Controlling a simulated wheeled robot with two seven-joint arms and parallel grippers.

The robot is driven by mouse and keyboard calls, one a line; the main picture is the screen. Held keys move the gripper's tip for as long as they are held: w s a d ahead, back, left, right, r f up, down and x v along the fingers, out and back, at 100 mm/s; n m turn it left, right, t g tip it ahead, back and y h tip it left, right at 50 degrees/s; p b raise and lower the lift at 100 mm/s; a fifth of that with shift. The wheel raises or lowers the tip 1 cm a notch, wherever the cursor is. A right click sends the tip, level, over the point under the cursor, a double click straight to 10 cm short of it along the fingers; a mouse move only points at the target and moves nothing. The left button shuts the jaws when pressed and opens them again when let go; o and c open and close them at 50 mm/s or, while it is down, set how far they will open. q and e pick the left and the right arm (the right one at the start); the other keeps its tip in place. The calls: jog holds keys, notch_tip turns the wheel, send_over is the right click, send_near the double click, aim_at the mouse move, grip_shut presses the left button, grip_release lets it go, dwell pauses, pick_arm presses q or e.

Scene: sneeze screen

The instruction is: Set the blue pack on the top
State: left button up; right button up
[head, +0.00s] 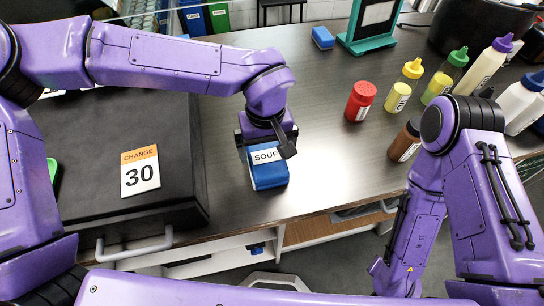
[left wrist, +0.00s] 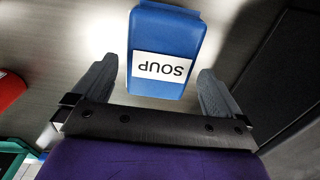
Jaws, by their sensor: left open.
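A blue pack (head: 268,178) with a white SOUP label lies on the dark counter top (head: 325,135), just right of a black box. My left gripper (head: 266,148) is over the pack's far end, with its fingers apart. In the left wrist view the same blue pack (left wrist: 165,35) shows ahead of and between the two open fingers, with gaps at both sides. I cannot tell how far the fingertips are above the counter. My right arm hangs at the right; its gripper is not visible.
The black box (head: 95,135) bears a CHANGE 30 card (head: 140,172). A red bottle (head: 360,101), a brown bottle (head: 405,140) and several others stand right. A smaller blue block (head: 322,38) and a teal stand (head: 368,25) are at the back. The middle counter is clear.

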aim_at(267, 157)
pick_arm(q)
notch_tip(267, 157, up, 7)
dwell(0.3)
jog(key=shift+s, duration=0.1)
